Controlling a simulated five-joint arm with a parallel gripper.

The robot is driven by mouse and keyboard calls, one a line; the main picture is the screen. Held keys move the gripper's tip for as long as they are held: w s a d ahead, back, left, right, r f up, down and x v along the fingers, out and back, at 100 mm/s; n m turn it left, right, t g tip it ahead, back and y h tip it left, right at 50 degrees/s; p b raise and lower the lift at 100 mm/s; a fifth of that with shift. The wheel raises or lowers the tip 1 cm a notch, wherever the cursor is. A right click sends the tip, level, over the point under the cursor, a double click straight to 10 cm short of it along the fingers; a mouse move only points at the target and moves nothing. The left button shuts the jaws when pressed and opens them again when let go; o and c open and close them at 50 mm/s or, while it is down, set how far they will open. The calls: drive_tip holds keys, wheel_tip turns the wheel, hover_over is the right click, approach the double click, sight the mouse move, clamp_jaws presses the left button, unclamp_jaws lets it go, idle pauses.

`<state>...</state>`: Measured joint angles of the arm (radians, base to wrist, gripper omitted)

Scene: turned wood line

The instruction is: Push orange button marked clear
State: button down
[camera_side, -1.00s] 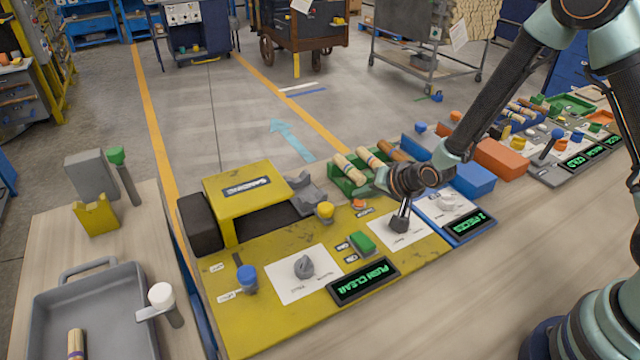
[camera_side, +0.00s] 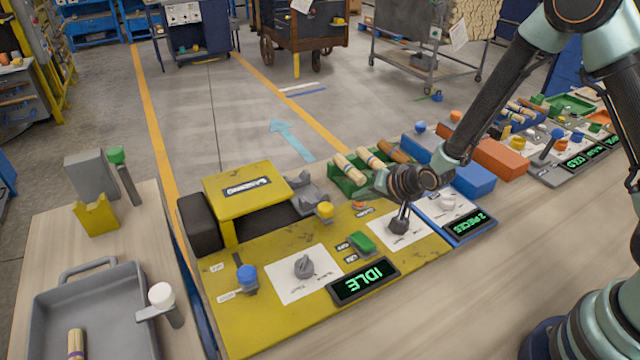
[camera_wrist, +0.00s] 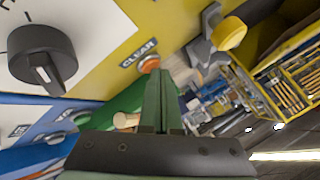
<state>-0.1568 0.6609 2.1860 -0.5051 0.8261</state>
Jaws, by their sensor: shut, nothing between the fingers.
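The orange button (camera_side: 359,205) sits on the yellow panel near its back right, beside the CLEAR label. In the wrist view the orange button (camera_wrist: 149,64) shows just beyond my fingertips, under the CLEAR label (camera_wrist: 138,53). My gripper (camera_wrist: 157,76) is shut and empty, its green fingers together. In the side view my gripper (camera_side: 368,194) reaches down close to the button; whether it touches cannot be told. The panel's display (camera_side: 363,281) reads IDLE.
A black knob (camera_side: 400,222) stands right of the button, and a yellow-capped post (camera_side: 325,210) left of it. A green switch (camera_side: 361,242) lies in front. A green tray (camera_side: 346,184) with wooden pieces is behind. A blue panel (camera_side: 478,233) adjoins on the right.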

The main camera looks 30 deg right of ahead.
sight(362, 205)
drive_tip(key=shift+r, duration=0.1)
idle(0.3)
drive_tip(key=shift+r, duration=0.65)
drive_tip(key=shift+r, duration=0.1)
drive_tip(key=shift+r, duration=2.4)
drive_tip(key=s+d+r+n+g, duration=0.1)
drive_tip(key=s+d+r+n, duration=0.1)
drive_tip(key=s+r, duration=0.3)
drive_tip(key=s+d+r+n+g+h, duration=0.1)
drive_tip(key=s+d+r+n, duration=0.2)
drive_tip(key=s+r, duration=0.3)
drive_tip(key=s+d+r+n+g, duration=0.1)
drive_tip(key=s+d+r+n, duration=0.1)
drive_tip(key=s+r, duration=0.3)
drive_tip(key=s, duration=0.3)
drive_tip(key=shift+d+r+n, duration=0.2)
drive_tip(key=shift+d+n, duration=0.05)
drive_tip(key=shift+n, duration=0.05)
